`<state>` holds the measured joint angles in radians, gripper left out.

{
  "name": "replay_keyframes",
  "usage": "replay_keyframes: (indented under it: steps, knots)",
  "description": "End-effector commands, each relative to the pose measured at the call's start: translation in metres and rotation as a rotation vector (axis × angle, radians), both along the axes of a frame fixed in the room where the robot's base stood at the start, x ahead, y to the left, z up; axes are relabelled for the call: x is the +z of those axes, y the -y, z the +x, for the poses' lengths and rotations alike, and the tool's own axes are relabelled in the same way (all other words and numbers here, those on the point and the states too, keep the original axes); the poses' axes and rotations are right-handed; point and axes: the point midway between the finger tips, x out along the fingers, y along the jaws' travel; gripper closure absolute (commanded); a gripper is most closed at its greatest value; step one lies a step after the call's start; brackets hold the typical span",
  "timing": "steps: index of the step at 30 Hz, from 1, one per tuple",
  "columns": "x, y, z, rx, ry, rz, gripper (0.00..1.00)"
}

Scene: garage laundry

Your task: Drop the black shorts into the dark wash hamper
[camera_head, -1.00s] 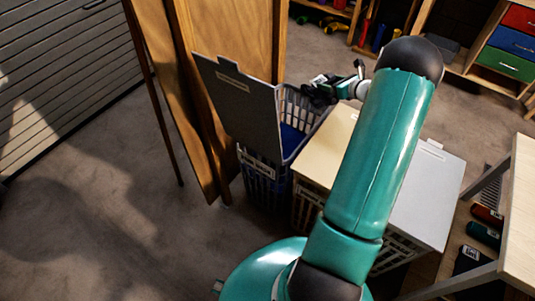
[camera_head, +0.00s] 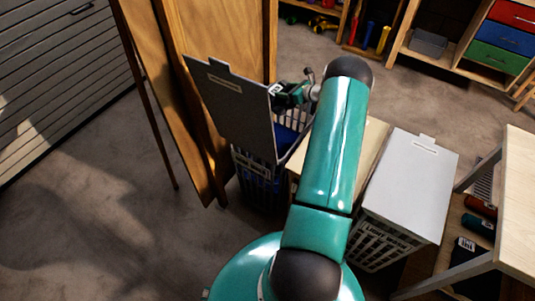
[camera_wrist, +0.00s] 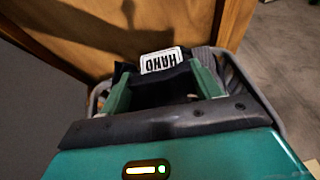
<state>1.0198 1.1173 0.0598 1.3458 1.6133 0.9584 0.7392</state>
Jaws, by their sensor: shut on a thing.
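My gripper (camera_head: 288,95) is shut on the black shorts (camera_wrist: 162,92), a bundle of black cloth between its green fingers. A white tag reading "HAND" (camera_wrist: 160,61), upside down, shows on the cloth in the wrist view. In the head view the shorts are a small dark shape, mostly hidden by the gripper. The gripper is at the open hamper with the raised dark grey lid (camera_head: 232,112), above its mouth.
A cream-lidded hamper (camera_head: 372,145) and a white-lidded hamper (camera_head: 415,170) stand closed to the right. A wooden folding panel (camera_head: 215,40) is close behind the open hamper. A workbench (camera_head: 515,210) is at the right. Floor is clear at left.

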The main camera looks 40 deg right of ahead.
Motion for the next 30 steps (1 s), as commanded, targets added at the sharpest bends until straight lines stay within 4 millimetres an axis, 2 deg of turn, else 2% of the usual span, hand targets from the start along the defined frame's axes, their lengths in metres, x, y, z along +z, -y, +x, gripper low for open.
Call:
replay_keyframes:
  steps: [13, 25, 26, 29, 30]
  knots:
    - [-0.049, 0.000, 0.000, -0.002, -0.001, 0.002, 0.65]
    - [-0.055, -0.002, 0.003, 0.002, 0.000, 0.001, 0.65]
    - [-0.055, -0.002, 0.003, 0.002, 0.000, 0.001, 0.31]
    - [-0.055, -0.002, 0.003, 0.001, -0.001, 0.002, 0.11]
    - [-0.056, -0.002, 0.003, 0.001, -0.001, 0.002, 0.11]
